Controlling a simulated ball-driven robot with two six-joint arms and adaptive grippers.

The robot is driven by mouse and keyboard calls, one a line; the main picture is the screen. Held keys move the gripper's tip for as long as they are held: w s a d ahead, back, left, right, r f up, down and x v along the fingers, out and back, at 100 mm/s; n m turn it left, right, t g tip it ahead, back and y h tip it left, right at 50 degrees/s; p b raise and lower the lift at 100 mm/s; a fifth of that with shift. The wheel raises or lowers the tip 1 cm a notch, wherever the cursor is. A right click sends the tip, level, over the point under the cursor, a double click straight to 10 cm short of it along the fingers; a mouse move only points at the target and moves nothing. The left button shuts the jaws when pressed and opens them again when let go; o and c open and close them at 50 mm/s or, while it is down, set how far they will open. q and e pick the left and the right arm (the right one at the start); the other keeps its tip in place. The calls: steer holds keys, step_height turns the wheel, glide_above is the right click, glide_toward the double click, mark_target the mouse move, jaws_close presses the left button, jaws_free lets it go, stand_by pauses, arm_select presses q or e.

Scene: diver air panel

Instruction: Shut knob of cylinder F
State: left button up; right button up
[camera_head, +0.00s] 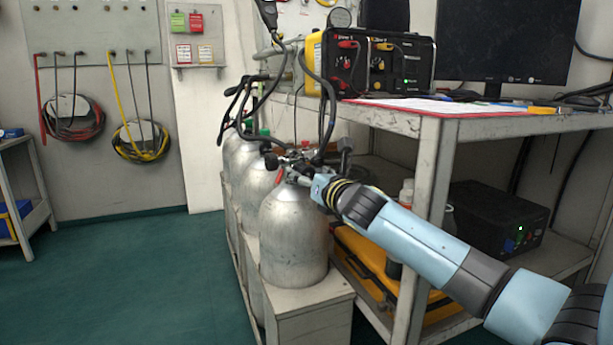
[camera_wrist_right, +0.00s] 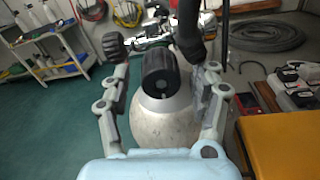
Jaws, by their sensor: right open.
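Several silver cylinders stand in a row in the head view, the nearest one (camera_head: 294,240) on a grey block. No letter F is readable on any of them. My right gripper (camera_head: 306,178) is at the valve on top of the nearest cylinder. In the right wrist view the gripper (camera_wrist_right: 165,73) is open, with a finger on each side of a black knob (camera_wrist_right: 158,72) above a silver cylinder (camera_wrist_right: 158,125). I cannot tell whether either finger touches it. A second black knob (camera_wrist_right: 113,45) sits to the left, outside the fingers. My left gripper is not in view.
A grey shelf table (camera_head: 430,160) stands to the right of the cylinders, with a yellow and black panel box (camera_head: 385,65) on it. Black hoses (camera_head: 327,95) hang above the valves. A yellow case (camera_head: 365,265) lies under the table. Green floor (camera_head: 130,275) at the left is clear.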

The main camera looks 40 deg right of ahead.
steer(key=shift+w, duration=0.1)
steer(key=c, duration=1.2)
